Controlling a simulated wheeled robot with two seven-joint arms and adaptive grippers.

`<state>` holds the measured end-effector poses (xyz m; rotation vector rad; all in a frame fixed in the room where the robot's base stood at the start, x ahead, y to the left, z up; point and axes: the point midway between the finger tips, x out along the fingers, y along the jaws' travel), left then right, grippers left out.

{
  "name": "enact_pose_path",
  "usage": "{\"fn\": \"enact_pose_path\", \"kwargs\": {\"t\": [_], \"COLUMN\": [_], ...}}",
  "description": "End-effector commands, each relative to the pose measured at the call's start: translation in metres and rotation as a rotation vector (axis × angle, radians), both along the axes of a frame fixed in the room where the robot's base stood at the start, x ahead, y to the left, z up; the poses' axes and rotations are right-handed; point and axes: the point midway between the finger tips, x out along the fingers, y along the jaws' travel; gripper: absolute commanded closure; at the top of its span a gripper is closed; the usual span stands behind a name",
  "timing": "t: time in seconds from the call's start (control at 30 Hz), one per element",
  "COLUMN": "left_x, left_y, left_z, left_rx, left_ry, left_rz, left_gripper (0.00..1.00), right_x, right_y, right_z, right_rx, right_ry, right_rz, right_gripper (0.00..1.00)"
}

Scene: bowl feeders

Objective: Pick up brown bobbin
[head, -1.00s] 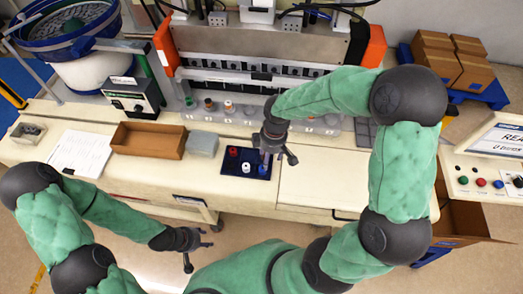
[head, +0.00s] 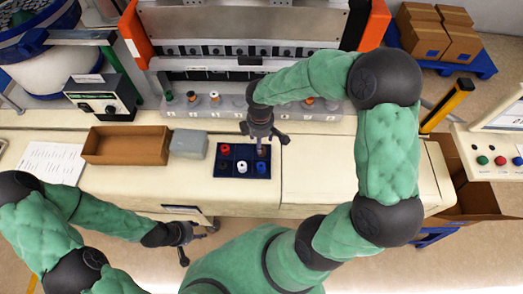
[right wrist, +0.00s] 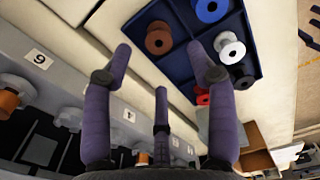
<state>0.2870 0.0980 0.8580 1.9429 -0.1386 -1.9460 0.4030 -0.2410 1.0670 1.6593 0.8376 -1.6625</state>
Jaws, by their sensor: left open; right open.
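The brown bobbin (head: 262,151) stands in the back right compartment of a dark blue tray (head: 227,174), partly hidden by my right gripper in the head view. The right wrist view shows the brown bobbin (right wrist: 158,38) clearly, beyond and between the spread fingertips. My right gripper (head: 265,138) is open and empty above the tray's back right part; its fingers also show in the right wrist view (right wrist: 160,55). My left gripper (head: 197,238) is open and empty, low in front of the bench edge.
The tray also holds red (head: 225,149), black (head: 224,163), white (head: 242,167) and blue (head: 262,167) bobbins. A grey box (head: 188,145) and brown bin (head: 125,145) stand left. Behind is a numbered peg row (head: 235,112). Bare bench (head: 330,175) lies right.

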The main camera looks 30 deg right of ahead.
Motion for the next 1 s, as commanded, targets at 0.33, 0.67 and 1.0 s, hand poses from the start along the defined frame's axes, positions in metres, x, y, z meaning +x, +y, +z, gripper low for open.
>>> {"fn": "enact_pose_path", "kwargs": {"t": [0.33, 0.67, 1.0], "left_x": [0.0, 0.0, 0.0], "left_y": [0.0, 0.0, 0.0], "left_z": [-0.003, -0.005, -0.005], "left_rx": [0.0, 0.0, 0.0], "left_ry": [0.0, 0.0, 0.0], "left_rz": [0.0, 0.0, 0.0], "left_gripper": [0.54, 0.54, 0.54], "right_x": [-0.004, -0.003, -0.003], "right_y": [-0.003, -0.002, -0.002], "right_z": [-0.038, -0.054, -0.054], "right_rx": [0.002, 0.002, 0.002], "right_ry": [0.002, -0.001, -0.001], "right_rz": [-0.001, 0.0, 0.0], "right_gripper": [0.42, 0.42, 0.93]}}
